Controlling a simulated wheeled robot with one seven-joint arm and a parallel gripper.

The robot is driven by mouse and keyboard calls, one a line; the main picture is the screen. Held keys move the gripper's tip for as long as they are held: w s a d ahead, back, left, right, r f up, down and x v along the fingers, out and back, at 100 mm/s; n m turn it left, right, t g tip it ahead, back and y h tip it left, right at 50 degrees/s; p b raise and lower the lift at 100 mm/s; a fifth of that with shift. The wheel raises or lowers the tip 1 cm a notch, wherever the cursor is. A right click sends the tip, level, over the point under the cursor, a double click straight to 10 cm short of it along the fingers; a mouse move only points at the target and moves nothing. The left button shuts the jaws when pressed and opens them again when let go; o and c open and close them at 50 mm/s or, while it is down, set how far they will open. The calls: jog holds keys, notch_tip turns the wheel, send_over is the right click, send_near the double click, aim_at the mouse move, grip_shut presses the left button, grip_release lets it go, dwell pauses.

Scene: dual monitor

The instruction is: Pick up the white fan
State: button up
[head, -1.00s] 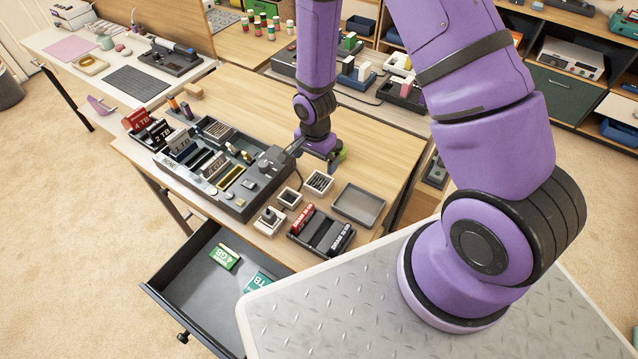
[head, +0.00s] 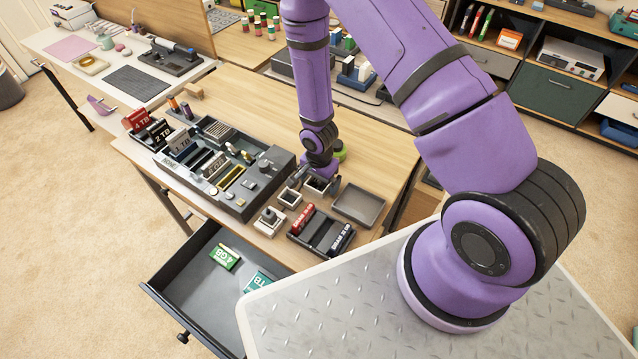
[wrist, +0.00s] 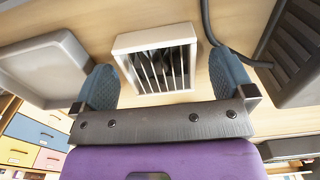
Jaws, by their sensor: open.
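The white fan (wrist: 155,60) is a small square white frame with slats over a dark inside. In the wrist view it sits on the wooden table between my two blue-grey fingertips, with a gap on each side. My gripper (wrist: 164,80) is open and empty. In the head view my gripper (head: 318,181) is low at the white fan (head: 317,186), one finger on either side. The fan's far part is hidden by my wrist there.
A dark component board (head: 235,172) is on the left, a rack with red and black modules (head: 321,232) in front. An open drawer (head: 205,280) holds green cards.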

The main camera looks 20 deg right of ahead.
jog(key=shift+f, duration=0.25)
jog(key=shift+c, duration=0.5)
jog(key=c, duration=0.9)
jog(key=shift+r, duration=0.15)
jog(key=shift+c, duration=0.2)
